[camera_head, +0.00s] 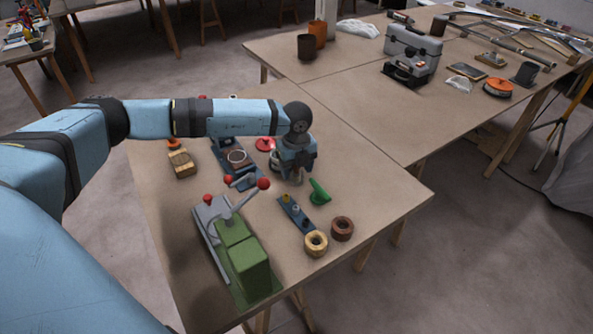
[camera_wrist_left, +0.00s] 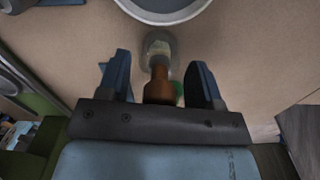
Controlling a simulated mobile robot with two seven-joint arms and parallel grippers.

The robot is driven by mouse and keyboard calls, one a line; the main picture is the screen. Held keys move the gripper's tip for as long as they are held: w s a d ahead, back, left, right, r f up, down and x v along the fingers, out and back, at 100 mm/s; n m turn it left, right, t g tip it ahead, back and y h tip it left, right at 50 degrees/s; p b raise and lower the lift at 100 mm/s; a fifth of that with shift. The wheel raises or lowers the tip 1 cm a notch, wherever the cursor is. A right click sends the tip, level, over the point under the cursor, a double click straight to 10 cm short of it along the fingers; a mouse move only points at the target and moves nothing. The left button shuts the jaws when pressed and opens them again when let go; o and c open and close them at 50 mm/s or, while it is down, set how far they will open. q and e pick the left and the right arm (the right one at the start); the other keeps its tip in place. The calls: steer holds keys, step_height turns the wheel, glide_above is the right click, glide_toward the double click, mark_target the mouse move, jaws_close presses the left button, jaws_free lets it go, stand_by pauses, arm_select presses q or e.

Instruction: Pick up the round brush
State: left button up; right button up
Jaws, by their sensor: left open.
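The round brush (camera_wrist_left: 158,88) appears to be the piece with an orange-brown handle and a pale, blurred round end in the left wrist view. It lies between the two blue fingers of my left gripper (camera_wrist_left: 160,66), with space on both sides of it. The fingers are open and not closed on it. In the head view my left gripper (camera_head: 295,172) hangs low over the near table, and it mostly hides the brush. My right gripper is not in view.
A green piece (camera_head: 319,192) sits just right of the gripper, and a round grey vessel (camera_wrist_left: 165,8) is close by. A green machine with red-knobbed levers (camera_head: 243,262), a blue strip (camera_head: 296,214) and two rolls, yellow (camera_head: 316,243) and brown (camera_head: 342,229), stand nearer.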

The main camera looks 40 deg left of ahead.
arm_select(q)
steer(key=c, duration=1)
steer(key=shift+r, duration=0.1)
step_height(320, 180, up, 20)
steer(key=p, duration=0.1)
